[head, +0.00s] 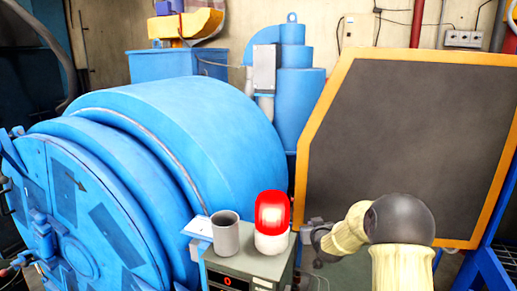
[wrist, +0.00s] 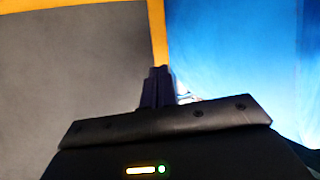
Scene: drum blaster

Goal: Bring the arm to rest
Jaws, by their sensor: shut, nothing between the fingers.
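My arm reaches in from the lower right of the head view, with a cream sleeve and a dark round joint. My gripper (head: 312,237) is at its left end, just right of the green control box (head: 262,264). I cannot tell in the head view whether it touches the box. In the wrist view the dark fingers (wrist: 158,84) are together, with nothing seen between them. Behind them are a dark grey panel with an orange frame on the left and a blurred blue surface on the right.
A grey cup (head: 225,236) and a red-and-white beacon lamp (head: 271,222) stand on the box. The blue drum machine (head: 190,140) fills the left. An orange-framed dark panel (head: 410,130) stands behind my arm. A blue frame (head: 487,270) is at the right edge.

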